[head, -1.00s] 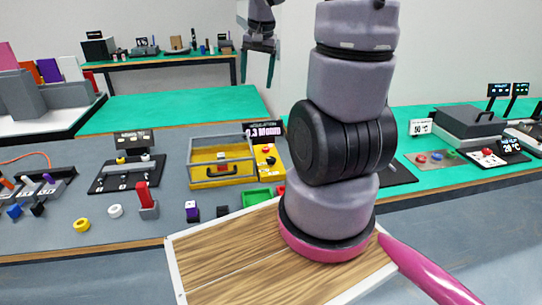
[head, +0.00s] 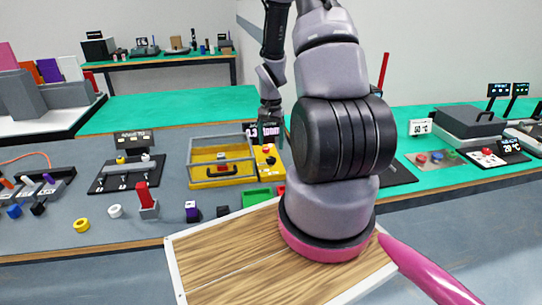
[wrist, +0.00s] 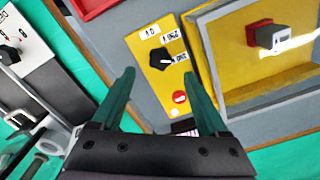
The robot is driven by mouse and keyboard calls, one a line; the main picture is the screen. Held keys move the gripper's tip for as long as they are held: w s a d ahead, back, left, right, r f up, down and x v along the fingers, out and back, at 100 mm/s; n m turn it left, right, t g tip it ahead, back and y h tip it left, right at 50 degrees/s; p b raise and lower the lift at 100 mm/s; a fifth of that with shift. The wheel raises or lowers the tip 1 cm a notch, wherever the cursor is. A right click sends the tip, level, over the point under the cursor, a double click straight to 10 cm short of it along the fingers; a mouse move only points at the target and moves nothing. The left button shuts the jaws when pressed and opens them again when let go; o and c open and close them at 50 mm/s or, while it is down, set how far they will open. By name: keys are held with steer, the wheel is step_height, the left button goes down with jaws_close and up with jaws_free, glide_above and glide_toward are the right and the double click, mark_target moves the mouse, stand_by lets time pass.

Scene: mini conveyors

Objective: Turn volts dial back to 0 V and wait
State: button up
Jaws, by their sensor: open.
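The volts dial (wrist: 178,56) is a black knob on a yellow panel (wrist: 160,37) in the wrist view. Small white labels sit around it, too blurred to read surely; I cannot tell which one it points to. A red button (wrist: 180,97) is on the same panel. My gripper (wrist: 159,72) is open and empty, its two green fingers on either side of the panel, apart from the knob. In the head view my gripper (head: 269,128) hangs above the yellow panel (head: 265,168), partly covering the display (head: 250,130) behind it.
A yellow open-top box with a clear front (head: 223,182) stands directly beside the panel; a red-and-grey block (wrist: 266,36) is inside it. A green tray (head: 257,197) lies in front. A black switch board (head: 128,176) is further left.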

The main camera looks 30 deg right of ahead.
mark_target(271, 159)
step_height(271, 159, down, 6)
steer(key=shift+f, duration=0.1)
jaws_close()
stand_by(0.4)
